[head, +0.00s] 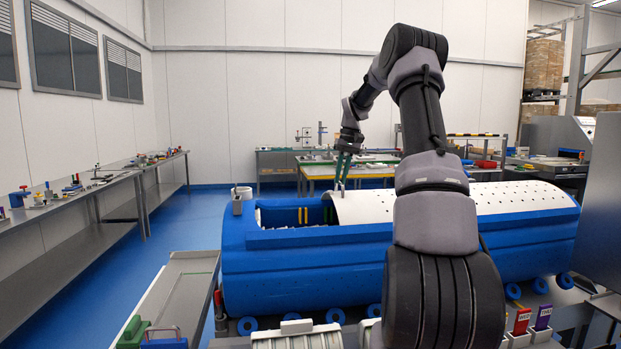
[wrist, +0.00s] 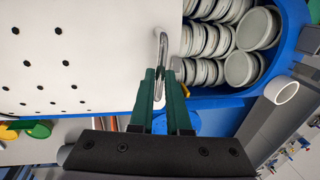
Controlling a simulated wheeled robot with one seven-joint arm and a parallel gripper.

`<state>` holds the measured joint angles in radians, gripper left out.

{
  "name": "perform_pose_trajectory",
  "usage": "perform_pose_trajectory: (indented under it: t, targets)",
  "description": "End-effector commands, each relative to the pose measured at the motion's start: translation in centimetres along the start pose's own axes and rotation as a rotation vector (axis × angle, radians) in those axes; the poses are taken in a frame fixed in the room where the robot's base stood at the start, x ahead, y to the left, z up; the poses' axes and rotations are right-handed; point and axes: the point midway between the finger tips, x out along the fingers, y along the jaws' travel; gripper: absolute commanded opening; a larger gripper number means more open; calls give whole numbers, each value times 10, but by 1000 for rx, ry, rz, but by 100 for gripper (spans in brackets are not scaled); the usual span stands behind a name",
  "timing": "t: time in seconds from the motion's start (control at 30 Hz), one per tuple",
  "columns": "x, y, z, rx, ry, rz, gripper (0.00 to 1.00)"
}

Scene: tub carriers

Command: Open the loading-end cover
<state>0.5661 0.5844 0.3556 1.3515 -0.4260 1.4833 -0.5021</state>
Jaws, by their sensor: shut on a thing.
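The cover is a white curved sheet with small holes (head: 365,206) on the long blue tub carrier (head: 300,262). It also fills the left of the wrist view (wrist: 85,45). The carrier's left end is uncovered, and round grey tubs (wrist: 240,68) lie in the opening. A metal bar handle (wrist: 162,48) stands at the cover's edge beside the opening. My gripper (head: 341,187), with green fingers, is shut on this handle; it also shows in the wrist view (wrist: 163,85). The fingers hide part of the handle.
A small white cup (wrist: 284,90) sits at the carrier's left end. Long benches with tools (head: 100,182) run along the left wall. Another table (head: 325,170) stands behind the carrier. A grey cart (head: 185,290) is at the front left.

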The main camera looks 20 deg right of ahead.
Motion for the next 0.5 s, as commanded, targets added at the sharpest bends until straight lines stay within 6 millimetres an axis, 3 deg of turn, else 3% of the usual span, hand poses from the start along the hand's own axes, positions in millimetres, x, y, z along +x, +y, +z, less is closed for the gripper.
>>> perform_pose_trajectory:
  t: [0.03, 0.2, 0.5]
  targets:
    - [-5, 22, 0, 9, 4, 3, 0]
    - [-17, 80, 0, 8, 5, 4, 0]
    - [-33, 161, 0, 4, 4, 5, 0]
